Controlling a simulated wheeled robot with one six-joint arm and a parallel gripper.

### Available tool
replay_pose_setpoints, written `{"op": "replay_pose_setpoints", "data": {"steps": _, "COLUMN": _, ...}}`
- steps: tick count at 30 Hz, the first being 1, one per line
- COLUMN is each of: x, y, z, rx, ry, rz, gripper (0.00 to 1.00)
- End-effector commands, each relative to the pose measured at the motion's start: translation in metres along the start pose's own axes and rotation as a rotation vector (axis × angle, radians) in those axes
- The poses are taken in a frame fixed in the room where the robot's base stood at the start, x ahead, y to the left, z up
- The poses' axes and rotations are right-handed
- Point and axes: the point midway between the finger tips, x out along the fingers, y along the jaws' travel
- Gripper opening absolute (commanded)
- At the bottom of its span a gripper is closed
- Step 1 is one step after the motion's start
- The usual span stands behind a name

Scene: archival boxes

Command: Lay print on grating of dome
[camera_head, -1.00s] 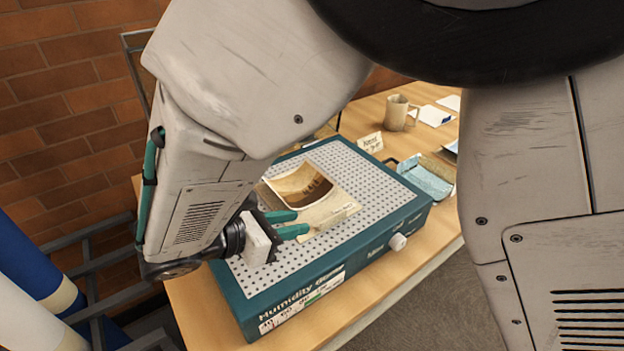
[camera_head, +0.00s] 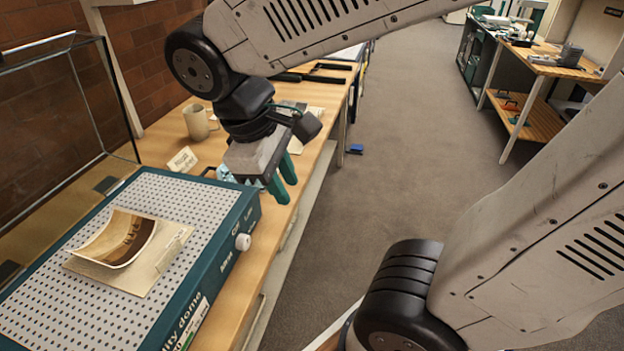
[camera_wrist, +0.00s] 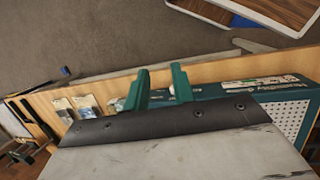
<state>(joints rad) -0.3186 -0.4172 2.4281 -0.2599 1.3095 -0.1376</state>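The curled sepia print (camera_head: 122,240) lies on a cream mount or folder on the perforated grating (camera_head: 178,196) of the teal humidity dome (camera_head: 215,268). It touches the grating and its edges curl upward. My gripper (camera_head: 283,182) is away from the print, to the right of the dome near the table's front edge. Its two teal fingers are apart with nothing between them. In the wrist view the open fingers (camera_wrist: 161,90) show beside the dome's teal side (camera_wrist: 215,95), and a corner of the grating (camera_wrist: 285,120) shows at right.
A clear glass cover (camera_head: 65,120) stands open behind the dome. A mug (camera_head: 197,122) and a small card sign (camera_head: 183,160) stand on the wooden table (camera_head: 160,145). A blue object (camera_head: 356,149) lies on the floor. Open carpet (camera_head: 400,150) is on the right.

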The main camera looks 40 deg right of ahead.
Motion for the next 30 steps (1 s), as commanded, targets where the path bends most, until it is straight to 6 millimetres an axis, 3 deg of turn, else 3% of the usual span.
{"op": "replay_pose_setpoints", "data": {"steps": 1, "x": 0.0, "y": 0.003, "z": 0.017, "rx": 0.109, "ry": 0.049, "rz": -0.044, "gripper": 0.25}}
{"op": "replay_pose_setpoints", "data": {"steps": 3, "x": 0.001, "y": 0.003, "z": 0.033, "rx": 0.242, "ry": 0.111, "rz": -0.101, "gripper": 0.25}}
{"op": "replay_pose_setpoints", "data": {"steps": 9, "x": 0.002, "y": -0.003, "z": 0.058, "rx": 0.497, "ry": 0.235, "rz": -0.203, "gripper": 0.25}}
{"op": "replay_pose_setpoints", "data": {"steps": 30, "x": 0.002, "y": -0.005, "z": 0.063, "rx": 0.56, "ry": 0.267, "rz": -0.229, "gripper": 0.25}}
